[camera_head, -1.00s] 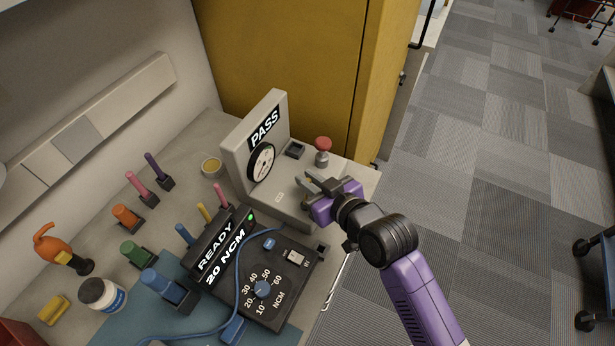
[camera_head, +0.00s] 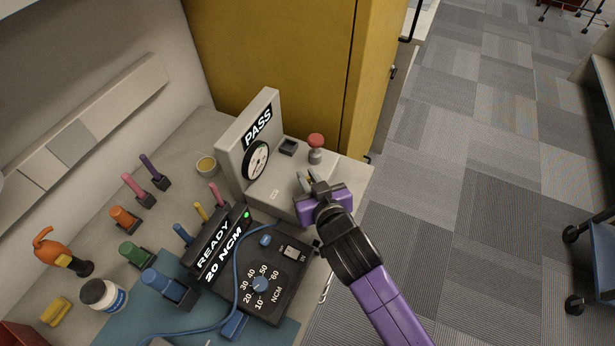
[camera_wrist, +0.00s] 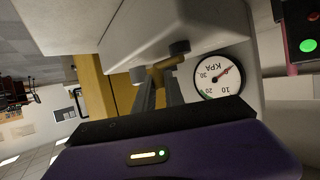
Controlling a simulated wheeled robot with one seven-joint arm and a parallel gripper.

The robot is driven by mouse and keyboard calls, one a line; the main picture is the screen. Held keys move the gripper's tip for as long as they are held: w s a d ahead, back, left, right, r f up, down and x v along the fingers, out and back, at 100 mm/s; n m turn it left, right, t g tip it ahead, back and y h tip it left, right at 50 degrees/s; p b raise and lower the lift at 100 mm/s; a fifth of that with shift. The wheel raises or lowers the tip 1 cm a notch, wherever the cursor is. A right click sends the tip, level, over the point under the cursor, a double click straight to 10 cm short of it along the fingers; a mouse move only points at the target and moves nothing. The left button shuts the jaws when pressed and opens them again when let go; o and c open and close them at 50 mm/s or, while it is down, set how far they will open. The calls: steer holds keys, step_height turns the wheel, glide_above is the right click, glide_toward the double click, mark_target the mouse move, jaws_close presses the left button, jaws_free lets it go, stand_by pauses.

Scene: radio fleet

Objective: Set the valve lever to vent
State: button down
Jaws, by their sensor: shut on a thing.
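The leak tester is a grey block with an upright panel reading PASS (camera_head: 258,127) and a round KPA gauge (camera_head: 256,160). The gauge shows close by in the wrist view (camera_wrist: 212,77). My gripper (camera_head: 308,181) is at the block's front right, beside the gauge. In the wrist view its two dark fingers (camera_wrist: 160,64) stand either side of a yellow lever (camera_wrist: 166,68) and are shut on it. In the head view only a small yellowish bit of the lever shows between the fingers. The lever's position marks are not readable.
A red knob (camera_head: 316,142) on a grey post and a small dark square socket (camera_head: 288,147) stand behind my gripper. The torque unit reading READY 20 NCM (camera_head: 222,250) lies to the left and front, with a blue cable. A yellow cabinet (camera_head: 270,60) rises behind the bench.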

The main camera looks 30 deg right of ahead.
steer(key=shift+f, duration=0.1)
steer(key=c, duration=1.4)
jaws_free()
steer(key=b+v, duration=0.1)
steer(key=v, duration=0.7)
